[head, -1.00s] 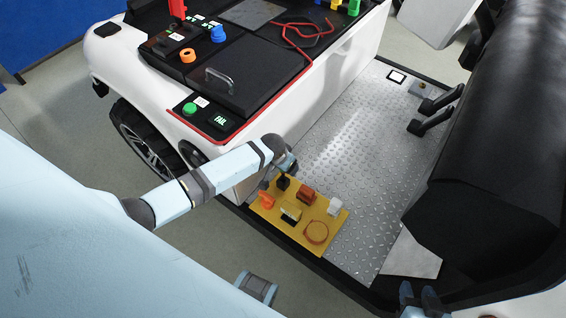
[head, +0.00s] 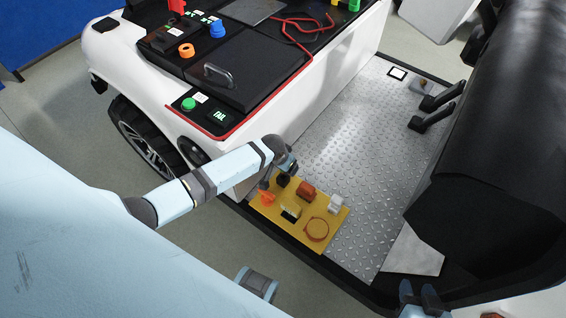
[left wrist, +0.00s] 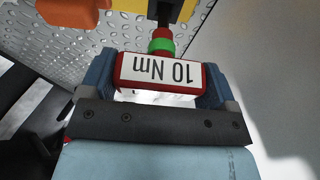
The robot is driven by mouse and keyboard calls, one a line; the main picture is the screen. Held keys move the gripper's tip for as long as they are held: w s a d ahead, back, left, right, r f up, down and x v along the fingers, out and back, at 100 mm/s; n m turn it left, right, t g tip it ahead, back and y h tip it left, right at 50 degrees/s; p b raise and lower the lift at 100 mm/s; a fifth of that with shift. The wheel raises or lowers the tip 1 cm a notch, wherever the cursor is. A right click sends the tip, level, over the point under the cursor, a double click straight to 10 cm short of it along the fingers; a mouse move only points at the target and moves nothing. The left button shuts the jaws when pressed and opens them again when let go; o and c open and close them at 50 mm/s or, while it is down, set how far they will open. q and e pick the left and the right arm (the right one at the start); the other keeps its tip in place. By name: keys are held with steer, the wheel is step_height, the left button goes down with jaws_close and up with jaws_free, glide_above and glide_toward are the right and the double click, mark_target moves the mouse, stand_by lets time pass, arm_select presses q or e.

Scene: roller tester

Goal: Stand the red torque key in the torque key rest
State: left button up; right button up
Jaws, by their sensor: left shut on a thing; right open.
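The red torque key (left wrist: 160,72), labelled "10 Nm" with a green collar, is held between the fingers of my left gripper (left wrist: 156,62). The label reads upside down in the left wrist view. The key's far end points at a black piece (left wrist: 165,12) on a yellow board; I cannot tell whether they touch or whether this piece is the rest. In the head view my left wrist hides the key, beside a black piece (head: 283,181) on the yellow board (head: 328,243). My right gripper (head: 424,292) is open and apparently empty at the bottom right.
The board also bears an orange piece (head: 267,198), a red-brown block (head: 306,190), a white block (head: 335,204) and an orange ring (head: 317,229). It lies on a metal tread floor (head: 360,150). The white car body (head: 330,90) stands left, a black seat (head: 510,120) right.

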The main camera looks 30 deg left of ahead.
arm_select(q)
steer(key=shift+f+b, duration=0.75)
steer(key=shift+f, duration=0.7)
arm_select(e)
steer(key=shift+f, duration=0.8)
arm_select(q)
steer(key=o, duration=1.7)
steer(key=shift+s+r, duration=0.1)
steer(key=shift+r, duration=0.25)
steer(key=p+v, duration=0.3)
steer(key=v, duration=1)
steer(key=shift+r+p, duration=0.1)
steer(key=shift+p, duration=0.25)
arm_select(e)
step_height(320, 180, up, 2)
steer(key=shift+d, duration=0.1)
